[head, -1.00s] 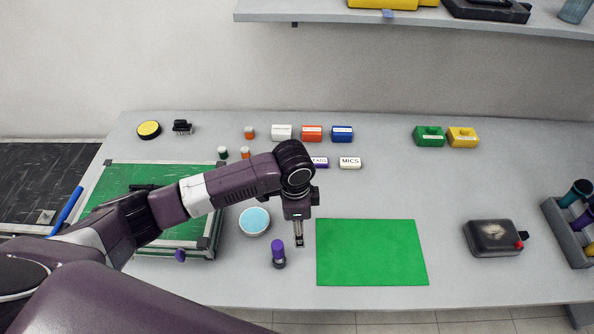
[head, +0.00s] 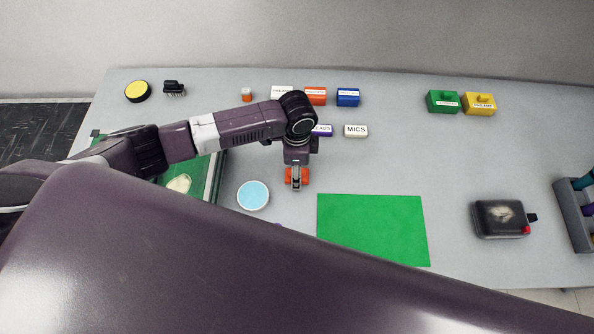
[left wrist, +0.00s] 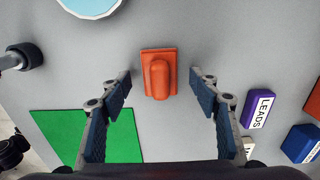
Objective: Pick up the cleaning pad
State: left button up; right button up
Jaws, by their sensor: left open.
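An orange block with a raised rounded grip (left wrist: 157,75) lies on the grey table; no label on it shows, and it is likely the cleaning pad. In the head view it shows partly behind my gripper (head: 304,176). My left gripper (head: 296,186) is over it, pointing down. In the left wrist view the two fingers of my left gripper (left wrist: 160,78) are spread wide, one on each side of the block, with clear gaps and nothing held.
A light blue round dish (head: 253,195) is left of the gripper, a green mat (head: 372,230) in front right. The purple LEADS block (head: 322,130) and white MICS block (head: 356,131) stand behind. A dark box (head: 499,219) is far right.

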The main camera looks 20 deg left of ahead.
pick_arm(q)
jog(key=shift+f, duration=0.65)
jog(key=c, duration=1.2)
pick_arm(e)
jog(key=shift+w+a, duration=0.25)
jog(key=shift+w, duration=0.05)
pick_arm(q)
jog(key=shift+o, duration=0.2)
jog(key=shift+r, duration=0.1)
